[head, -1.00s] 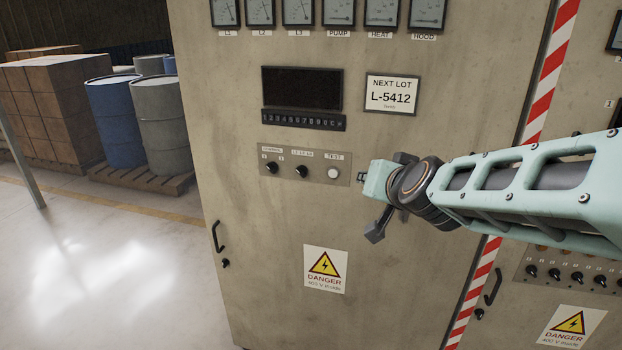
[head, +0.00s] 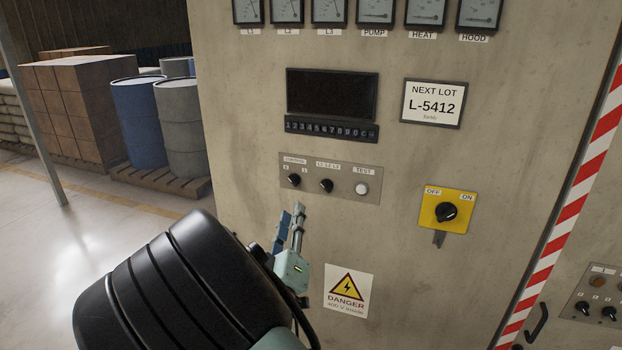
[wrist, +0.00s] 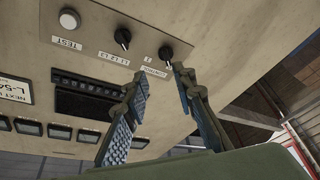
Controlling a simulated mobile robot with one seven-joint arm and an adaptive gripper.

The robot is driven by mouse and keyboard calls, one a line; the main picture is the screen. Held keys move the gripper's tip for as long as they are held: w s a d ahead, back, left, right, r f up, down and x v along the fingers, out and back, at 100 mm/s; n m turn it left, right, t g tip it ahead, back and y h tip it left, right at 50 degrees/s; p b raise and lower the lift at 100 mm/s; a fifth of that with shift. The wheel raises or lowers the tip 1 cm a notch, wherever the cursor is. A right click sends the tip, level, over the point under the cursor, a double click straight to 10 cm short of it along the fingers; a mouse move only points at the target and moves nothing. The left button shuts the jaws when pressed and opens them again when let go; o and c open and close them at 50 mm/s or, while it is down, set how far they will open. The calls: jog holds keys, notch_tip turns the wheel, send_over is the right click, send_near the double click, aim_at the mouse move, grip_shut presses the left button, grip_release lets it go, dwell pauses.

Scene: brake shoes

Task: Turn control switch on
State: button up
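The control switch (head: 294,180) is a small black knob at the left end of a grey switch plate (head: 343,196) on the cabinet front. Its label has a mark at each side, and its pointer is too small to read surely. In the wrist view the knob (wrist: 166,53) shows upside down, just beyond the fingertips. My gripper (head: 292,208) is just below the switch in the head view, apart from it. In the wrist view my gripper (wrist: 160,72) has its two fingers spread, with nothing between them.
Right of the control switch are an L1 L2 L3 knob (head: 326,186) and a white TEST button (head: 361,188). A yellow OFF/ON rotary switch (head: 447,211) sits further right. A dark display (head: 332,94) is above. Barrels (head: 138,122) stand at the left, away from the cabinet.

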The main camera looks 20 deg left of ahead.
aim_at(291, 181)
jog(key=shift+n+y, duration=0.4)
jog(key=shift+n, duration=0.1)
jog(key=x, duration=0.6)
jog(key=a+p+x, duration=0.1)
jog(key=x, duration=0.3)
jog(key=shift+a, duration=0.15)
jog(key=shift+s, duration=0.1)
jog(key=shift+c, duration=0.5)
grip_shut()
